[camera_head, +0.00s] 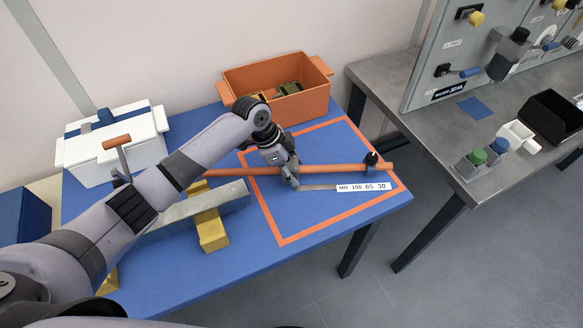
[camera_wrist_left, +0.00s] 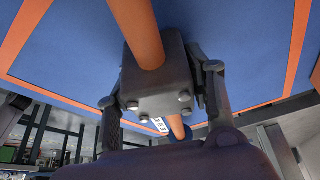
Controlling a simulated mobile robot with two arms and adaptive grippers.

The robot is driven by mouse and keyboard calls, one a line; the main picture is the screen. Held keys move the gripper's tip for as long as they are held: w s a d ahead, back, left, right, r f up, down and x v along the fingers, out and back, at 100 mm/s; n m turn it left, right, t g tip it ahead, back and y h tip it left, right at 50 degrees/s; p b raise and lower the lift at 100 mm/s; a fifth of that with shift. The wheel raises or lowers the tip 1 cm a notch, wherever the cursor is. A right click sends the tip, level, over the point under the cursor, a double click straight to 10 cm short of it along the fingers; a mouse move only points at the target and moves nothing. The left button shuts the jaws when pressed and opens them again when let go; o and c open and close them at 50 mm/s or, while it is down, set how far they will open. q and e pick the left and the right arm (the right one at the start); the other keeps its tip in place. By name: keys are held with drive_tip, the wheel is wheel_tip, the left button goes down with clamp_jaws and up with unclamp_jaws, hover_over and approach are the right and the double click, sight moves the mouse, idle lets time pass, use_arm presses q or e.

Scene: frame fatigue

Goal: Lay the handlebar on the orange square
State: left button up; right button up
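The handlebar (camera_head: 335,168) is a long orange bar with a dark clamp block, which shows large in the left wrist view (camera_wrist_left: 160,82). My left gripper (camera_head: 289,178) has its fingers on both sides of this block and appears shut on it. The orange square (camera_head: 268,219) is an outline on the blue table. In the head view the bar crosses the square, its left end past the left line and its right end near the right line. I cannot tell whether it touches the table. My gripper hides part of the bar. My right gripper is not in view.
An orange crate (camera_head: 318,99) stands behind the square, a white box (camera_head: 88,160) at the back left. A grey beam (camera_head: 175,215) rests on yellow supports (camera_head: 212,234) left of the square. A white label (camera_head: 364,187) lies inside it. A grey bench (camera_head: 440,150) stands right.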

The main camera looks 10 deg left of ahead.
use_arm(q)
drive_tip(key=o, duration=0.3)
drive_tip(key=shift+r, duration=0.1)
drive_tip(key=shift+a+r, duration=0.1)
drive_tip(key=shift+r, duration=0.15)
drive_tip(key=b+v, duration=0.1)
drive_tip(key=v, duration=1)
drive_tip(key=shift+s+a+r, duration=0.1)
drive_tip(key=shift+a+r, duration=0.05)
drive_tip(key=shift+a, duration=0.05)
